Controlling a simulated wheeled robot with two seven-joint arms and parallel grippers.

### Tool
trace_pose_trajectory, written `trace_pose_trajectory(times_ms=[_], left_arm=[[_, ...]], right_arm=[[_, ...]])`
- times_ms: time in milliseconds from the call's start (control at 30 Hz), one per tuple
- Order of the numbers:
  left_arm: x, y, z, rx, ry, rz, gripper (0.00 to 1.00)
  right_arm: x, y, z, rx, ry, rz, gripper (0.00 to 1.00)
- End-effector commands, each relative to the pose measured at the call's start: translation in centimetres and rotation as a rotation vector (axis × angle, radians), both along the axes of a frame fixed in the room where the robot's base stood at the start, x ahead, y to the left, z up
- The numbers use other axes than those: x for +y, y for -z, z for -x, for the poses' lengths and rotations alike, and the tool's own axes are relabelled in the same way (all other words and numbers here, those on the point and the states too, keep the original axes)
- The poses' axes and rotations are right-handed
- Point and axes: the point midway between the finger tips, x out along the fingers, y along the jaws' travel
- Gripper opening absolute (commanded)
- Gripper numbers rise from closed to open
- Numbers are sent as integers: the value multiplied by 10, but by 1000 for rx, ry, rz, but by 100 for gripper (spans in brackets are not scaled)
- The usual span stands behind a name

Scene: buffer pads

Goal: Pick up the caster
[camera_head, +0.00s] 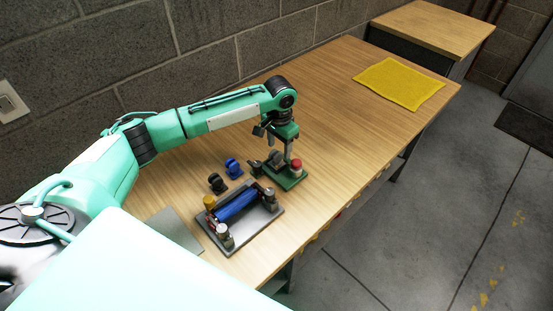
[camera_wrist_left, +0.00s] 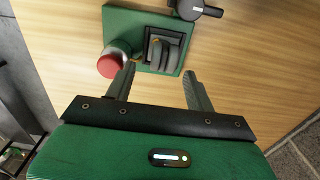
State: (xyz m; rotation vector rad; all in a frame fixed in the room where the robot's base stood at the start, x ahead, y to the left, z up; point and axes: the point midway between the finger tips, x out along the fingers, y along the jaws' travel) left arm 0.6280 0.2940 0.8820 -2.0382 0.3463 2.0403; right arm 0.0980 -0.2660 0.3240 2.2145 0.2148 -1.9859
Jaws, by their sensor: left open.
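My left gripper (camera_head: 277,143) is over the base, pointing down. The gripper partly covers the base in the head view. My right gripper is not in view.
A grey tray (camera_head: 253,232) with a blue roller (camera_head: 237,206) and several small parts is in front of the base. A blue piece (camera_head: 234,168) and a black piece (camera_head: 217,183) stand left of it. A yellow mat (camera_head: 400,84) lies far right; the table between is clear.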

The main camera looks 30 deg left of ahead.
Motion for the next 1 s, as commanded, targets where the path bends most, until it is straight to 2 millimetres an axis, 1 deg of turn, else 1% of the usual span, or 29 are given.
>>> trace_pose_trajectory(times_ms=[33, 100, 200, 300, 433, 600, 633, 767, 800, 867, 900, 1000], left_arm=[[2, 4, 2, 3, -1, -2, 55], [4, 13, 4, 3, -1, -2, 55], [7, 28, 8, 3, -2, -2, 55], [6, 42, 7, 1, -1, -1, 55], [6, 49, 7, 0, 0, -1, 55], [6, 50, 7, 0, 0, -1, 55], [6, 50, 7, 0, 0, -1, 53], [6, 49, 7, 0, 0, -1, 27], [6, 49, 7, 0, 0, -1, 19], [6, 49, 7, 0, 0, -1, 7], [6, 49, 7, 0, 0, -1, 5], [6, 49, 7, 0, 0, -1, 5]], right_arm=[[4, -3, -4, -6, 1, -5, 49], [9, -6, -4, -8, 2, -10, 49], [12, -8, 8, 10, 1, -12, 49], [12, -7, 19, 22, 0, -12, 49], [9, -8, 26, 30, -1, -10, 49], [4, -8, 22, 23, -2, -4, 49], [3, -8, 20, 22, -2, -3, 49], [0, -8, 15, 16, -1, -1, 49], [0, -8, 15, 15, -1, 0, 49], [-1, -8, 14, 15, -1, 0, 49], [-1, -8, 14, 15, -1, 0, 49], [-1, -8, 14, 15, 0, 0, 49]])
